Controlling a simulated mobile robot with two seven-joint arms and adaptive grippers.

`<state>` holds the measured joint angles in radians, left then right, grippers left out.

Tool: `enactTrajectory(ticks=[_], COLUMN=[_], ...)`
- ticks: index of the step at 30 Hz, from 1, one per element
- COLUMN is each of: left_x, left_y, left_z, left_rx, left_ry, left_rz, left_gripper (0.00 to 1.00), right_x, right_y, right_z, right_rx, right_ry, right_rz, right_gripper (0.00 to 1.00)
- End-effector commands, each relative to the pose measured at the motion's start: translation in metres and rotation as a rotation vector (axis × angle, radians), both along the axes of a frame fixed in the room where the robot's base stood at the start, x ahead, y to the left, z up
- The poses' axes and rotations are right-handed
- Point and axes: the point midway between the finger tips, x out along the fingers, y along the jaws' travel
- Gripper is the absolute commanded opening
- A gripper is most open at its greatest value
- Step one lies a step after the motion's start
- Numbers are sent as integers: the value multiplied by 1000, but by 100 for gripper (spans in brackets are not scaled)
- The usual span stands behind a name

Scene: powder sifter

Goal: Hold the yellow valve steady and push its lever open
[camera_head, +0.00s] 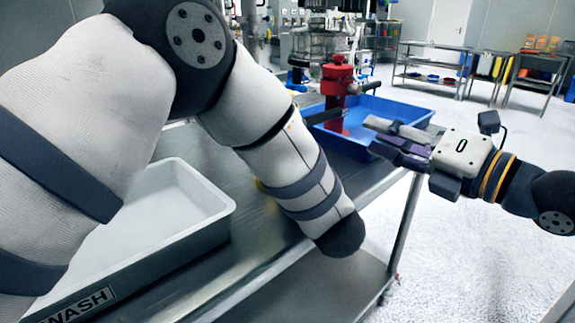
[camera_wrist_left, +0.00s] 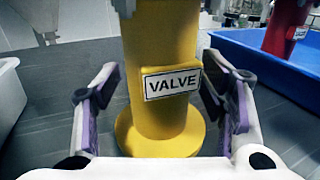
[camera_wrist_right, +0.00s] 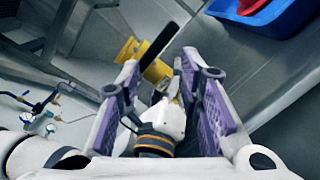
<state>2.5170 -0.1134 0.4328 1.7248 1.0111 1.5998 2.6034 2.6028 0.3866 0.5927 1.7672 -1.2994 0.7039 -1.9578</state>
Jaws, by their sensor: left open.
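The yellow valve (camera_wrist_left: 165,45) stands upright in the left wrist view, with a white VALVE label on its body. My left gripper (camera_wrist_left: 163,100) is open, with one finger on each side of the valve body and visible gaps beside it. In the right wrist view the yellow valve (camera_wrist_right: 152,68) shows beyond my right gripper (camera_wrist_right: 157,80), with its dark lever (camera_wrist_right: 160,42) slanting up to the right. The right gripper is open and empty; it also shows in the head view (camera_head: 385,135). In the head view my left arm hides the left gripper and nearly all of the valve.
A grey-white tub (camera_head: 205,225) sits on the metal table (camera_head: 262,240) at left. The table's right edge is near; open floor lies beyond.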

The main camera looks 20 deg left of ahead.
Motion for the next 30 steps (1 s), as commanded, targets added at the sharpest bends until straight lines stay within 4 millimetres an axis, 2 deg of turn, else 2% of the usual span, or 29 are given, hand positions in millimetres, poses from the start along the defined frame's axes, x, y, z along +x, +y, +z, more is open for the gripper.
enactTrajectory(ticks=[9,15,17,18,20,23,24,25,30], left_x=[3,2,2,2,2,2,2,2,2], left_y=[3,3,3,3,3,3,3,3,2], left_z=[0,0,0,0,0,0,0,0,0], left_rx=[0,0,0,0,0,0,0,0,0], left_ry=[0,0,0,0,0,0,0,0,0], left_rz=[1,1,1,1,1,1,1,1,0], left_gripper=[62,17,3,0,0,0,0,0,0], right_x=[0,0,0,0,0,-2,-4,-6,-8], right_y=[0,0,0,0,0,2,4,5,0], right_z=[0,0,0,0,0,-3,-7,-11,-32], right_rx=[0,0,0,0,0,-56,-142,-225,-630], right_ry=[1,1,1,1,1,-47,-120,-194,-559], right_rz=[0,0,0,0,0,10,24,41,131], right_gripper=[33,33,33,33,33,13,4,0,0])
